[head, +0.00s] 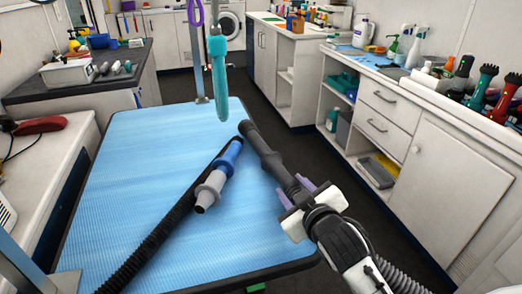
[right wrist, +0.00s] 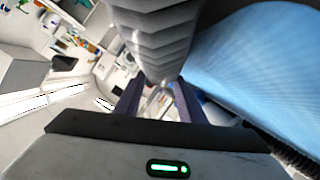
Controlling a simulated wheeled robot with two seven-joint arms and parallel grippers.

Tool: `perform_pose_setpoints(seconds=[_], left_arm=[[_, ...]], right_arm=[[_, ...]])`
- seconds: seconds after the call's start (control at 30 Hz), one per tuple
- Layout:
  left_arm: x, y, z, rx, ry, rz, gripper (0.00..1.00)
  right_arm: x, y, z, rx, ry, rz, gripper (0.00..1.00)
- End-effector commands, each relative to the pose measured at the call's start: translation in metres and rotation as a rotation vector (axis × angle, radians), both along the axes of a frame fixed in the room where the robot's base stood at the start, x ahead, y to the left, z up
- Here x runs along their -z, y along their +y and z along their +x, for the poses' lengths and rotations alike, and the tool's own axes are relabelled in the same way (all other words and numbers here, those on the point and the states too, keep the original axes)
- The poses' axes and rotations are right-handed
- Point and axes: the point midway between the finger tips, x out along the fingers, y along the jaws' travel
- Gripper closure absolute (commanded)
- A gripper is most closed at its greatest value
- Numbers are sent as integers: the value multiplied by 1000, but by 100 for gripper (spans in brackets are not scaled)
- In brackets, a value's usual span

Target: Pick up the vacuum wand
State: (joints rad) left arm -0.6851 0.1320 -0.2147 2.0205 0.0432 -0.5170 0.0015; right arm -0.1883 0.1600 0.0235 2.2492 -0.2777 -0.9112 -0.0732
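The vacuum wand (head: 268,155) is a dark grey tube that slants over the right side of the blue grooming table, its tip pointing up and left. Its ribbed grey part fills the upper middle of the right wrist view (right wrist: 155,38). My right gripper (head: 304,188) is at the wand's near end, beyond the table's right edge. Its purple fingers lie on both sides of the wand and appear closed on it; the gripper (right wrist: 157,100) hides the contact. The gap between wand and table is hard to judge. My left gripper is out of view.
A blue and grey nozzle (head: 220,175) on a black ribbed hose (head: 160,235) lies on the table (head: 140,150), left of the wand. A teal padded loop (head: 217,80) hangs above the table. White cabinets (head: 440,185) stand right, across a dark floor aisle.

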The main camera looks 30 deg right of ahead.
Motion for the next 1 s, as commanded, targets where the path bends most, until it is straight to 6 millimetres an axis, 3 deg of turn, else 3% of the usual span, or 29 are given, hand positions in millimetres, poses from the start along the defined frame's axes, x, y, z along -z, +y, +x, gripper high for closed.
perform_pose_setpoints(seconds=[0.23,0.6,0.9,1.0], left_arm=[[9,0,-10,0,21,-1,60],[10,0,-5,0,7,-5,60],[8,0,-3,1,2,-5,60],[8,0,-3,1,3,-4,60]], right_arm=[[9,-7,25,0,-1,1,64],[19,-17,70,0,0,1,64],[20,-18,75,-1,-1,1,64],[20,-18,75,-1,-1,1,79]])
